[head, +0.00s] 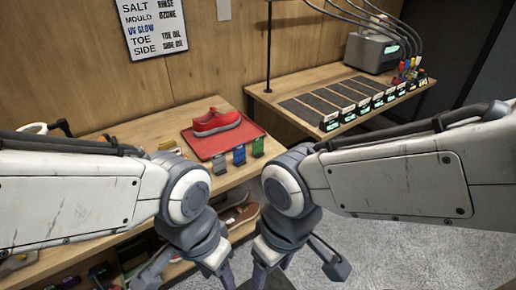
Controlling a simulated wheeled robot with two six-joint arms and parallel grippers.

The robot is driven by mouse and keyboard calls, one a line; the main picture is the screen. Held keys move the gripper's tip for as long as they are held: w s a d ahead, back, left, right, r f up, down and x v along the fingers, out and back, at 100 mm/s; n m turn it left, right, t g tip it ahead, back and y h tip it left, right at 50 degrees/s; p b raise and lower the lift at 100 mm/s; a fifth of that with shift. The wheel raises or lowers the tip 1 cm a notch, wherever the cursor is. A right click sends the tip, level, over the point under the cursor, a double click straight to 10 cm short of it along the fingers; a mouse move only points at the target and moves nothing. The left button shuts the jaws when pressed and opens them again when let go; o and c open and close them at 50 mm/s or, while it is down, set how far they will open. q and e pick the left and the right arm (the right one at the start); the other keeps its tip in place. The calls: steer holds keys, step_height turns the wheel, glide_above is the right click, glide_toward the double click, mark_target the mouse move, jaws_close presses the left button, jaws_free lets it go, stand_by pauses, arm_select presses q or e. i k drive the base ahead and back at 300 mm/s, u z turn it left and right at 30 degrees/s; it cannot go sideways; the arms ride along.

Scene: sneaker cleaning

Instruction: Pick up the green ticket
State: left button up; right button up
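The green ticket (258,146) stands upright at the front right edge of the wooden bench, beside a blue ticket (239,155) and a grey ticket (219,163). It is in plain view, and neither gripper touches it. My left gripper (224,278) and my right gripper (272,276) hang low in front of the bench, below the green ticket in the picture. Both point downward, and their fingertips are cut off or unclear at the bottom edge. I see nothing held in either one.
A red sneaker (216,122) sits on a red tray (255,131) behind the tickets. A second bench (290,85) at the right carries dark strips with small labels and a grey machine (372,52). Shoes lie on a shelf below the front bench. Grey floor is free at right.

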mark_target(258, 143)
steer(key=z, duration=0.1)
steer(key=i, duration=1.4)
steer(key=u, duration=0.4)
